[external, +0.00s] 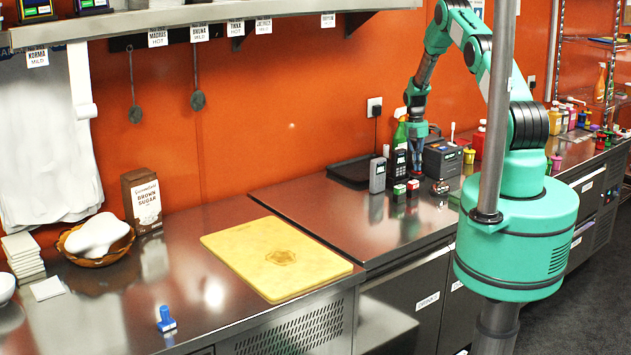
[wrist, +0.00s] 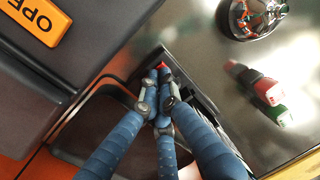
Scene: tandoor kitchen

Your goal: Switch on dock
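My gripper (wrist: 159,84) has blue fingers drawn together, with the tips close to each other and nothing visibly held between them. The tips point down at a dark device (wrist: 196,92) with a small red spot just beyond them; the fingers hide much of it, and I cannot tell if they touch. This may be the dock, but no label on it can be read. In the external view my gripper (external: 415,148) is low over the counter, just behind and right of a black handset with a keypad (external: 399,165).
A dark box (external: 443,158) stands close right of my gripper; its orange label (wrist: 34,18) shows in the wrist view. A grey device (external: 377,177) stands left of the handset. Small red and green blocks (external: 400,190) lie in front. The yellow board (external: 270,258) is further left.

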